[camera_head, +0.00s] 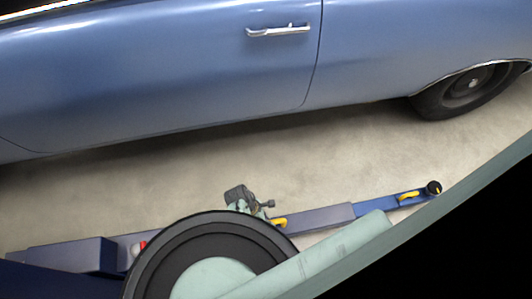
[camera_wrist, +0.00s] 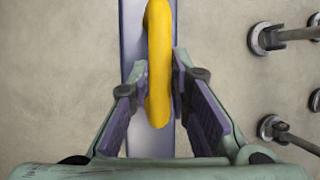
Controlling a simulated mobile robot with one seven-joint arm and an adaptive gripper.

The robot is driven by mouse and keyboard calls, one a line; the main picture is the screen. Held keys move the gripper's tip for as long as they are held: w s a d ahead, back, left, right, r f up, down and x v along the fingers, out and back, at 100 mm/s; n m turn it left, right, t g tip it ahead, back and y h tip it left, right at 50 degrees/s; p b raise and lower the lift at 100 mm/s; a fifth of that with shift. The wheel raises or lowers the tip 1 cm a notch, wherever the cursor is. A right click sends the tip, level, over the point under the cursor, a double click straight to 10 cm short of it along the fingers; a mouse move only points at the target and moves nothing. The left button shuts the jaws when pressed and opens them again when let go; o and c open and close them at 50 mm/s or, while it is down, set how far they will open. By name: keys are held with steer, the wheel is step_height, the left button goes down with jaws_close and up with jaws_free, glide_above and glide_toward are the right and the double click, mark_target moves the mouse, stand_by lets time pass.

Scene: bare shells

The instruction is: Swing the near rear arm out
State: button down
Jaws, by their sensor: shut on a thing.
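The lift arm (camera_head: 325,217) lies low above the floor beside the blue car, a grey-blue beam with a brighter blue end section (camera_head: 380,207) and a round dark pad (camera_head: 433,188) at its tip. A yellow handle (camera_head: 279,222) stands on the beam. In the wrist view the yellow handle (camera_wrist: 158,50) runs along the beam (camera_wrist: 133,45), between the two purple-padded fingers of my gripper (camera_wrist: 157,88). My gripper is shut on this handle. In the head view my gripper (camera_head: 245,200) is partly hidden behind my own arm, which also covers part of the beam.
The blue car (camera_head: 170,70) stands beyond the arm, with a wheel (camera_head: 465,90) at the right. A second yellow handle (camera_head: 408,195) is on the blue section. Metal rods with round dark ends (camera_wrist: 267,38) show at right in the wrist view. Floor (camera_head: 370,150) between car and arm is clear.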

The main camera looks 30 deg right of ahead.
steer(key=shift+s+a+f+g, duration=0.15)
steer(key=shift+s+g, duration=0.15)
steer(key=shift+s, duration=0.4)
steer(key=c, duration=1.6)
jaws_free()
steer(key=shift+o, duration=0.6)
steer(key=shift+w, duration=0.25)
steer(key=v, duration=1.2)
steer(key=shift+s, duration=0.15)
